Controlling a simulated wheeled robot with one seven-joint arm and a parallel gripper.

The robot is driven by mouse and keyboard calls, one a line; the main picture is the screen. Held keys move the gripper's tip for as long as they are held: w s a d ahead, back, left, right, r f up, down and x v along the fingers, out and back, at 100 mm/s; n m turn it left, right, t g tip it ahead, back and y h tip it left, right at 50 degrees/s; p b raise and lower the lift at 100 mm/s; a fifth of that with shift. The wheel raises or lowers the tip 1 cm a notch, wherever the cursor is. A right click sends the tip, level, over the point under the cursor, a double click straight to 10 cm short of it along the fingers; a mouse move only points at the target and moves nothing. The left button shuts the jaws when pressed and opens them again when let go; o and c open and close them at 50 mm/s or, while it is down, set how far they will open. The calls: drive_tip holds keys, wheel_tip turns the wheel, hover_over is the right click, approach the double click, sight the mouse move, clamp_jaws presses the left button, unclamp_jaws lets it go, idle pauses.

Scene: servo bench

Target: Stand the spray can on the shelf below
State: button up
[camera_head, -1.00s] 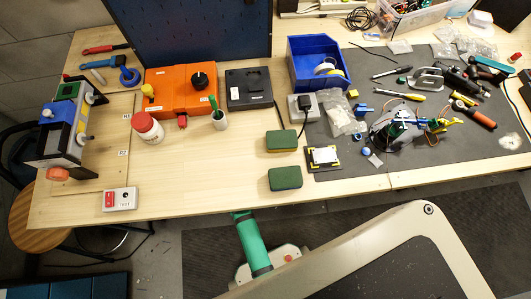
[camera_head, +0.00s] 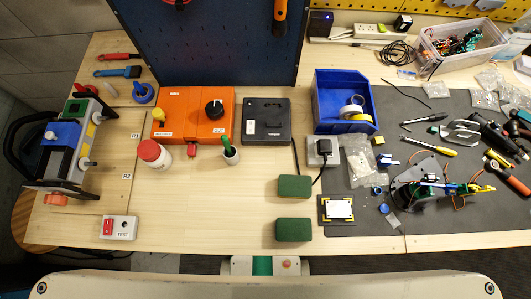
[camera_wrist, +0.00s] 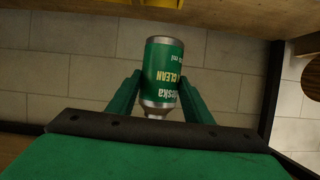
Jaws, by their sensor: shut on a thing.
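In the head view the can and my fingers are hidden; only a green and white part of my arm shows below the bench's front edge. I cannot make out the shelf for certain in either view.
A wooden edge (camera_wrist: 230,14) runs along the top of the wrist view, near the can's far end, before grey tiles (camera_wrist: 60,75). In the head view the bench (camera_head: 200,205) holds a red-capped white bottle (camera_head: 152,153), green blocks (camera_head: 293,230) and a switch box (camera_head: 119,228).

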drive_tip(key=s+d+f, duration=0.2)
drive_tip(key=s+f, duration=0.2)
drive_tip(key=s, duration=0.7)
drive_tip(key=s+d+f, duration=0.2)
drive_tip(key=s+f, duration=0.1)
drive_tip(key=s, duration=0.7)
drive_tip(key=shift+w+a+f, duration=0.5)
drive_tip(key=shift+w+f, duration=1.7)
drive_tip(key=shift+w+a+f, duration=0.45)
drive_tip(key=shift+w+f, duration=1.7)
drive_tip(key=shift+w, duration=0.05)
drive_tip(key=shift+w+a+f, duration=0.5)
drive_tip(key=shift+w+f, duration=1.7)
drive_tip(key=shift+f, duration=0.15)
drive_tip(key=o, duration=1.4)
drive_tip(key=shift+c, duration=0.2)
